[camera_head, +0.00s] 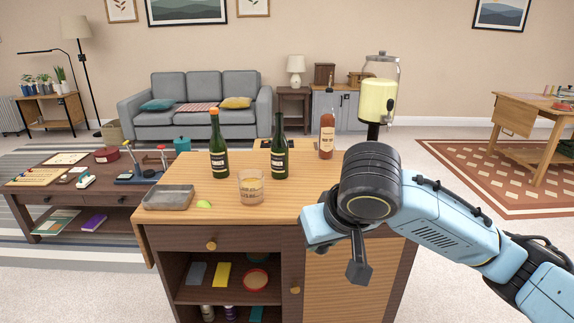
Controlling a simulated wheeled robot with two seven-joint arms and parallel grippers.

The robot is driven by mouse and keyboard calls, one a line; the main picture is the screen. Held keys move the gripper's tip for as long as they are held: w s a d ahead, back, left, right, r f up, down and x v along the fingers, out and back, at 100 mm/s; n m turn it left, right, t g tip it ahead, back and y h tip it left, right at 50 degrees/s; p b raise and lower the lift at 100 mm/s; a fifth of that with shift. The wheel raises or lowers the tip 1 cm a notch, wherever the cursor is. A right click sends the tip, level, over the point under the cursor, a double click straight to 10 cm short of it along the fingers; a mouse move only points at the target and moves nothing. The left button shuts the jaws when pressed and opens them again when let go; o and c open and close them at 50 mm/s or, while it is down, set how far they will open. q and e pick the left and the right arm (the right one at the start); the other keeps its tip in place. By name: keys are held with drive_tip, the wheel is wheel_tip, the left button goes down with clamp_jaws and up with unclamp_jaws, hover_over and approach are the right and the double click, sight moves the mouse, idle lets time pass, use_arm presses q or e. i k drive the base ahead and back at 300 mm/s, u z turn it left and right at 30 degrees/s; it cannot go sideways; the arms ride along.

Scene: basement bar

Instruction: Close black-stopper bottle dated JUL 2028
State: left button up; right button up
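Two dark green bottles with black labels stand upright on the wooden bar cabinet (222,208). The left green bottle (218,158) has an orange-red top; the other green bottle (280,160) has a dark top. An amber bottle (327,140) with a pale label stands further right. The dates on the labels are too small to read, and I cannot tell whether the tops are stoppers. My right gripper (345,258) hangs in front of the cabinet's right front edge, apart from the bottles. Its fingers are mostly hidden by my wrist. My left gripper is out of view.
A glass (251,188), a grey tray (168,198) and a green lime piece (204,204) sit at the front left of the top. A drink dispenser (378,98) stands at the back right. A low table (105,199) is at the left.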

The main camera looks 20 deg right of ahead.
sight(280, 148)
drive_tip(key=z, duration=2.05)
drive_tip(key=i, duration=1.25)
drive_tip(key=u, duration=2.2)
